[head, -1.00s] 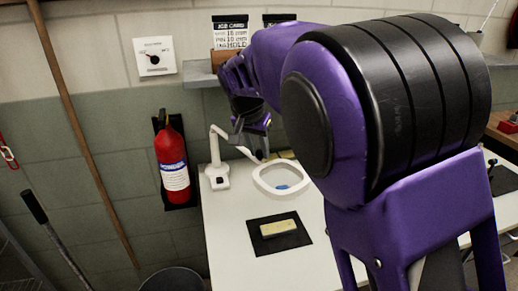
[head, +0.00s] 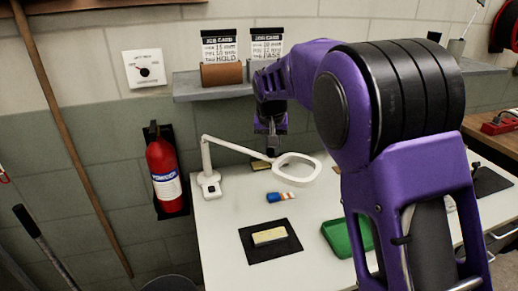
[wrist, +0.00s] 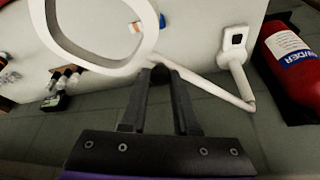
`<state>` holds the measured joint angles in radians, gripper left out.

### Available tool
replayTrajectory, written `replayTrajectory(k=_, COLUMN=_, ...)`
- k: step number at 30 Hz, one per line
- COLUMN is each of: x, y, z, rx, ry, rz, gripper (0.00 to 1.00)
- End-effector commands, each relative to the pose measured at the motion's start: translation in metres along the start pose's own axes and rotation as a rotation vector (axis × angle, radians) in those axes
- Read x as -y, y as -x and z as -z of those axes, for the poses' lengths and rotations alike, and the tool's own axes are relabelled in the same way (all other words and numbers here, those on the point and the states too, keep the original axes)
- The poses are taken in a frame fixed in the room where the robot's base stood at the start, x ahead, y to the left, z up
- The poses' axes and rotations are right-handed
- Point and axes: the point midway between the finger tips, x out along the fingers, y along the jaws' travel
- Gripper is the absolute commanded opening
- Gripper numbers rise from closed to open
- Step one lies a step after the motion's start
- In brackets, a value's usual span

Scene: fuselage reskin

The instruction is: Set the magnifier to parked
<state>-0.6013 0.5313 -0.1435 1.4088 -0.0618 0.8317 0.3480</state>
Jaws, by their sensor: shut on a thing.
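The magnifier (head: 209,184) is a white jointed arm on a small base at the table's left back, with a white ring head (head: 297,179). The arm rises from the base, then slopes down right to the ring, which hangs above the table. My gripper (head: 272,152) is at the neck where the arm meets the ring. In the wrist view the ring (wrist: 95,68) is at the upper left and the base (wrist: 235,45) at the upper right. My gripper (wrist: 160,75) is shut on the magnifier there; the exact contact is partly hidden by the fingers.
A yellow block (head: 269,236) lies on a black mat (head: 262,252). A green tray (head: 340,240) is to the right. A red extinguisher (head: 165,176) hangs left; a shelf (head: 190,92) with a brown roll is above.

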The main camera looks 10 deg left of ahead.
Motion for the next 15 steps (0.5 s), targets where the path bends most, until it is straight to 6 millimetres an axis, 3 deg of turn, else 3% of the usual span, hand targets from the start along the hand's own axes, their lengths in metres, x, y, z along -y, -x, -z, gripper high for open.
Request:
replayTrajectory(k=6, x=-0.017, y=-0.009, z=0.031, rx=0.002, ry=0.115, rz=0.049, gripper=0.00)
replayTrajectory(k=15, x=-0.024, y=-0.019, z=0.051, rx=0.000, ry=0.205, rz=0.084, gripper=0.00)
